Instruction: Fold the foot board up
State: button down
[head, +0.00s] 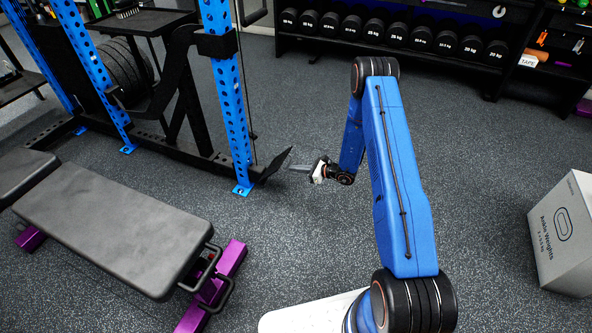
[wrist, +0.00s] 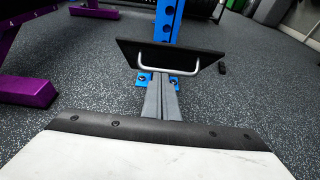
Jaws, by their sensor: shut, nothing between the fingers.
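The foot board (head: 275,164) is a black plate at the foot of the blue rack upright, and it stands tilted in the head view. In the wrist view the foot board (wrist: 185,49) faces me, with a silver bar handle (wrist: 168,70) along its lower part. My gripper (head: 291,168) is low over the floor, just right of the board, pointing left at it. In the wrist view my gripper (wrist: 160,80) has its grey fingers together and empty, with the tips at or just below the handle. I cannot tell whether they touch it.
A grey bench (head: 115,222) with purple legs stands at the left. The blue rack upright (head: 228,110) rises behind the board. A dumbbell rack (head: 400,45) lines the back, and an ankle weights box (head: 565,235) stands at the right. The floor right of the board is clear.

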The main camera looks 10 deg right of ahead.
aim_at(283, 159)
jog(key=shift+r, duration=0.15)
jog(key=shift+w+a+r, duration=0.15)
jog(key=shift+a+r, duration=0.05)
jog(key=shift+r, duration=0.1)
jog(key=shift+a+r+h, duration=0.1)
jog(key=shift+r+h, duration=0.05)
jog(key=shift+h, duration=0.15)
jog(key=w+a+r+g+h, duration=0.1)
jog(key=r, duration=0.1)
jog(key=w+a+r+g+h, duration=0.1)
jog(key=a+r, duration=0.1)
jog(key=w+a+r+g+h, duration=0.1)
jog(key=r, duration=0.1)
jog(key=shift+w+a+h, duration=0.25)
jog(key=shift+h, duration=0.15)
jog(key=shift+g, duration=0.3)
jog(key=shift+w+a+r, duration=0.3)
jog(key=shift+w+a, duration=0.1)
jog(key=shift+a, duration=0.2)
jog(key=shift+w+a+r, duration=0.35)
jog(key=shift+w+a, duration=0.1)
jog(key=shift+a, duration=0.1)
jog(key=shift+w+a+r, duration=0.3)
jog(key=shift+w+a, duration=0.1)
jog(key=shift+a, duration=0.2)
